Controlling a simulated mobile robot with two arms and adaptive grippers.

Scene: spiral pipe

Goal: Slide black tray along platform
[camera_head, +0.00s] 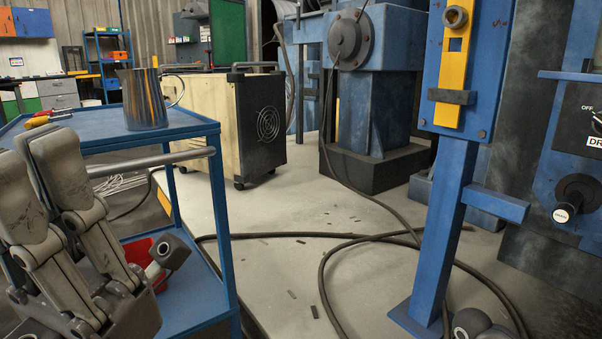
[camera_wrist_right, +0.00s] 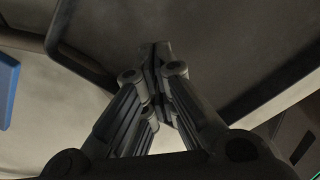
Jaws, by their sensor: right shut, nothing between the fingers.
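I cannot make out a black tray for certain in the head view. In the right wrist view a large dark panel with a raised lip (camera_wrist_right: 240,45) lies beyond the fingers, beside a pale grey surface (camera_wrist_right: 50,105); I cannot tell whether this is the tray. My right gripper (camera_wrist_right: 157,50) is shut and empty, its fingertips close to the dark panel; contact cannot be told. My left gripper (camera_head: 45,140) is large at the lower left of the head view, in front of the blue cart; its finger gap is not clear.
A blue cart (camera_head: 90,130) carries a metal pitcher (camera_head: 146,98) and a red-handled tool (camera_head: 48,118). A cream and black wheeled unit (camera_head: 225,125) stands behind. A blue post (camera_head: 447,220) with a yellow plate stands at right. Black hoses (camera_head: 290,236) cross the otherwise mostly open floor.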

